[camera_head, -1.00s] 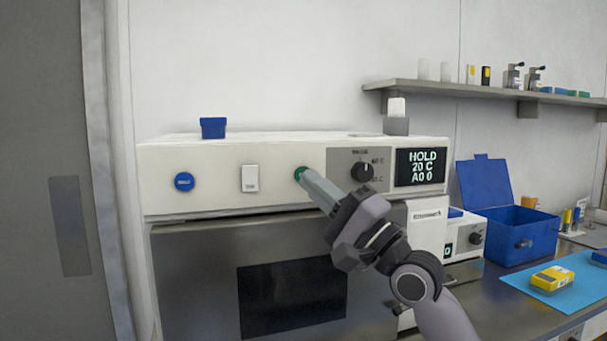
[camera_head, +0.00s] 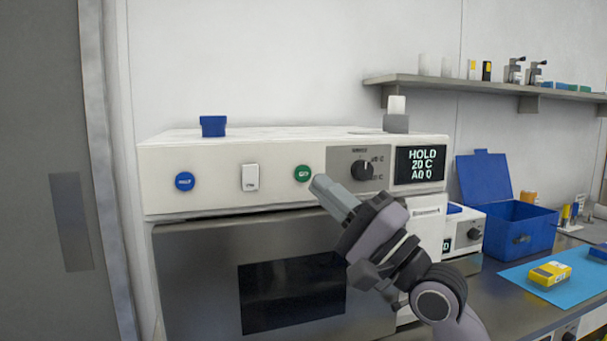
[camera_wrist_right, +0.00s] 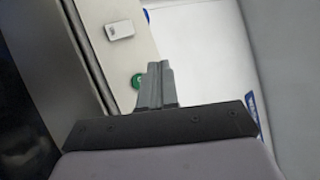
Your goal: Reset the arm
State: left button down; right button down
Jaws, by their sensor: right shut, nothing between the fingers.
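My right gripper (camera_head: 322,186) is shut and empty, in front of the white machine's panel, just below and right of the round green button (camera_head: 303,173). The green button is fully visible in the head view. In the right wrist view, the shut fingers (camera_wrist_right: 158,68) point toward the panel, with the green button (camera_wrist_right: 137,81) just left of them. The white rocker switch (camera_head: 250,177) and the round blue button (camera_head: 185,181) are left of the green one. The dark knob (camera_head: 362,171) is to the right. The display (camera_head: 420,166) reads HOLD, 20 C, A0 0. My left gripper is out of view.
A blue box (camera_head: 520,229) with its lid up stands on the counter at right. A yellow box (camera_head: 550,273) lies on a blue mat (camera_head: 572,293). A wall shelf (camera_head: 480,88) holds small items. The oven door (camera_head: 200,275) is below the panel.

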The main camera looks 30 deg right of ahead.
jog(key=s+a+f+n+g+h, duration=0.1)
jog(key=a+f+n+g+h, duration=0.15)
jog(key=f, duration=0.75)
jog(key=s+a+f+n+g+h, duration=0.15)
jog(key=f+g, duration=0.25)
jog(key=f, duration=0.5)
jog(key=a+f+n+g+h, duration=0.1)
jog(key=a+f+n+g, duration=0.15)
jog(key=f, duration=0.75)
jog(key=s+f+n+g+h, duration=0.4)
jog(key=s+f+n+g, duration=0.5)
jog(key=s+f, duration=1)
jog(key=w+a+f+t+y, duration=0.2)
jog(key=w+a+f+t, duration=0.1)
jog(key=w+f+t, duration=0.2)
jog(key=shift+w+f+m+t, duration=0.15)
jog(key=shift+f+m+t, duration=0.2)
jog(key=shift+f, duration=0.75)
